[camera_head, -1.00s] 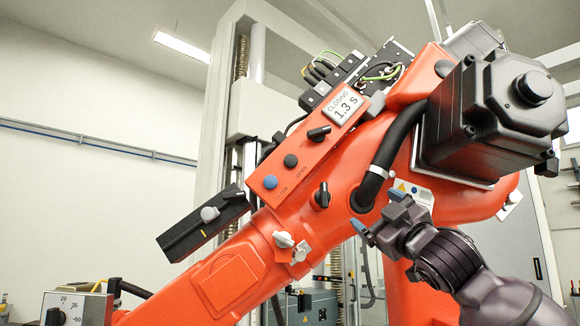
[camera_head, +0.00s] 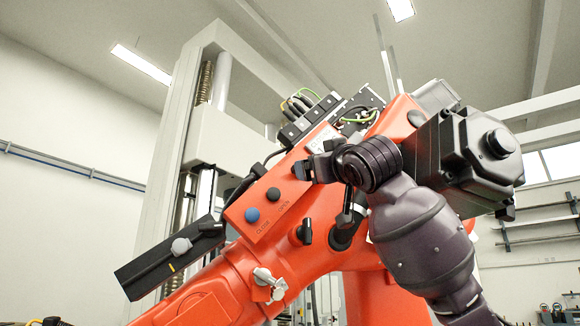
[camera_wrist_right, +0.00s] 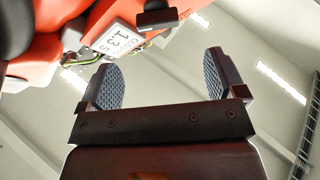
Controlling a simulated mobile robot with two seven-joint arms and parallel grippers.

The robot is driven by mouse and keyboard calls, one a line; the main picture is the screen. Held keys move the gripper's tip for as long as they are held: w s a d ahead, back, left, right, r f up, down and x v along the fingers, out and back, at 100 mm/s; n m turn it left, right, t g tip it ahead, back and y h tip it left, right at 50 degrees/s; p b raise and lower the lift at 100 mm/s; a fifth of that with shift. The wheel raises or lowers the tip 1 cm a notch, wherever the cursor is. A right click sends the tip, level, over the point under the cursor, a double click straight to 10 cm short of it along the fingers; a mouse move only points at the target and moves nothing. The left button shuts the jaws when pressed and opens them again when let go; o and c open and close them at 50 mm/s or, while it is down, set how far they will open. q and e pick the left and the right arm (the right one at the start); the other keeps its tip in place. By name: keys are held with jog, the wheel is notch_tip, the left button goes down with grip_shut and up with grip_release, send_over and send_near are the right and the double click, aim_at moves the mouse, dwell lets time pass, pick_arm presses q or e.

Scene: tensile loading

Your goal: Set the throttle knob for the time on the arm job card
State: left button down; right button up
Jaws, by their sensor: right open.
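The job card (camera_wrist_right: 118,40), a white label reading "1.3 S" on the orange arm, shows in the right wrist view; in the head view only a pale part (camera_head: 321,136) shows behind my right gripper. A black knob (camera_wrist_right: 157,18) sits beside the card at the top of the wrist view, ahead of the fingers. My right gripper (camera_wrist_right: 162,82) is open and empty, its two ribbed pads well apart. In the head view my right gripper (camera_head: 316,157) covers the card and knob area, so contact cannot be told there. My left gripper is not in view.
On the orange panel are a blue button (camera_head: 252,215) and a black button (camera_head: 273,194). Another black knob (camera_head: 305,231) is lower down. A black bar (camera_head: 150,272) carries a grey knob (camera_head: 181,246). Cables (camera_head: 300,99) and a black motor housing (camera_head: 470,155) flank the card area.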

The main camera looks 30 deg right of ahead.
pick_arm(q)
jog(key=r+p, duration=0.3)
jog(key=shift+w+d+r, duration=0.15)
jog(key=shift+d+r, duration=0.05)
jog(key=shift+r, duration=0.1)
pick_arm(e)
jog(key=x, duration=1)
jog(key=shift+w+d+r, duration=0.2)
jog(key=shift+d, duration=0.05)
jog(key=c, duration=0.9)
